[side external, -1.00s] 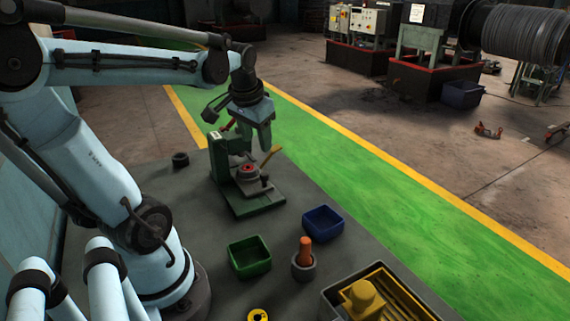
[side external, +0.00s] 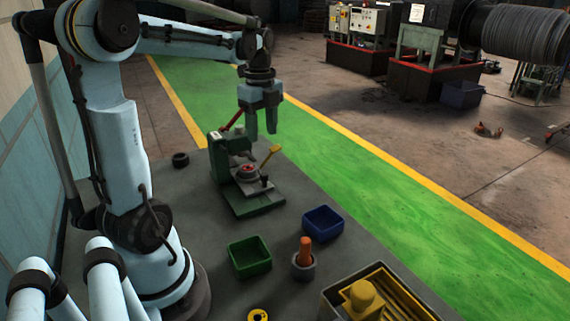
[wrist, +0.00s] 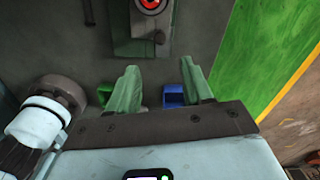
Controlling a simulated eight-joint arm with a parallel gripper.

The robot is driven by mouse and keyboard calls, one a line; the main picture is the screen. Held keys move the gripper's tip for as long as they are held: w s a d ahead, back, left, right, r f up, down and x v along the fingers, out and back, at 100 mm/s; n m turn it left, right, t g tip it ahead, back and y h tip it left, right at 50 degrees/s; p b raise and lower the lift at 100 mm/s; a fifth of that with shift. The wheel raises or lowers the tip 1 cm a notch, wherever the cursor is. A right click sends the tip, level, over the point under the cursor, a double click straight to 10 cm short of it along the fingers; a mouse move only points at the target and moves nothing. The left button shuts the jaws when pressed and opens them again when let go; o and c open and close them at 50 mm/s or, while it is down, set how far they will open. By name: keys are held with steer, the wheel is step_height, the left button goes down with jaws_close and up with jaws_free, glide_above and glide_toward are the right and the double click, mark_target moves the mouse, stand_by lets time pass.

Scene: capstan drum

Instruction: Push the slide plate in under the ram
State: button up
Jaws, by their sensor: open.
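A small green press (side external: 218,155) stands on the grey bench, with a red lever (side external: 232,122) on its upper part. The grey slide plate (side external: 258,187) lies on the press base, with a round part with a red top (side external: 247,168) on it and a small dark knob at its front. A yellow-handled lever (side external: 270,155) rises beside it. The plate (wrist: 140,45) and red top (wrist: 150,4) also show in the wrist view, cut off by the upper edge. My gripper (side external: 261,134) is open and empty, above and behind the press; its spread fingers (wrist: 160,78) show in the wrist view.
A green bin (side external: 249,257), a blue bin (side external: 322,223) and a grey cup with an orange peg (side external: 304,262) stand in front of the press. A dark ring (side external: 180,160) lies left of it. A yellow-filled tray (side external: 370,300) is at the front right.

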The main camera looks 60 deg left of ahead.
mark_target(264, 173)
step_height(264, 173, down, 12)
steer(key=shift+r, duration=0.1)
stand_by(0.5)
jaws_close()
stand_by(0.3)
